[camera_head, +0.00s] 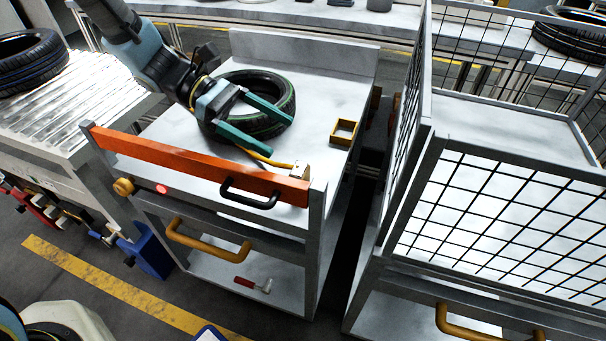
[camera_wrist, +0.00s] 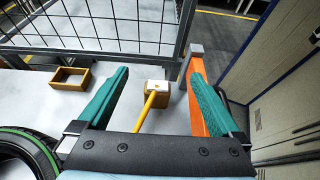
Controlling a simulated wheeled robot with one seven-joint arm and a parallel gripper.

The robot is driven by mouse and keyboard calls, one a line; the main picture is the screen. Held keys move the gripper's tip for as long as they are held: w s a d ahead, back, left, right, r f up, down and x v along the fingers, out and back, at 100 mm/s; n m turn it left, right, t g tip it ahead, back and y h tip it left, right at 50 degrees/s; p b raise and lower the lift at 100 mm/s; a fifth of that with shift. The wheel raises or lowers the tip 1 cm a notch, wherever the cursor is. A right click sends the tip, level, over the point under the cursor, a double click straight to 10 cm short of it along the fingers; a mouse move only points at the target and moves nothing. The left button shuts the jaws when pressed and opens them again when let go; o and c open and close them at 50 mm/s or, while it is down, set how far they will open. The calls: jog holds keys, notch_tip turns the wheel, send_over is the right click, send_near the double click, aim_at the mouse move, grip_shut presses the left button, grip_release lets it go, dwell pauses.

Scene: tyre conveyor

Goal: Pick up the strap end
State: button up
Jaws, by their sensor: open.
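My gripper (camera_head: 279,135) is open and empty above the trolley top, with its teal fingers wide apart. It also shows in the wrist view (camera_wrist: 160,75). A green-striped tyre (camera_head: 283,91) lies on the trolley top, partly covered by my gripper.
An orange bar (camera_head: 190,160) with a black handle runs along the trolley's near edge. A small yellow open frame (camera_head: 344,132) lies at the right. A mesh cage cart (camera_head: 500,205) stands close on the right. A roller conveyor (camera_head: 75,100) holds another tyre (camera_head: 30,62) at left.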

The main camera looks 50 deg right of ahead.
send_near(302, 171)
jog(key=x, duration=0.3)
jog(key=shift+s, duration=0.1)
jog(key=shift+p+x, duration=0.4)
jog(key=shift+x, duration=0.55)
jog(key=shift+p+x, duration=0.45)
jog(key=shift+x, duration=2.35)
jog(key=c, duration=1.5)
jog(key=shift+c, duration=0.2)
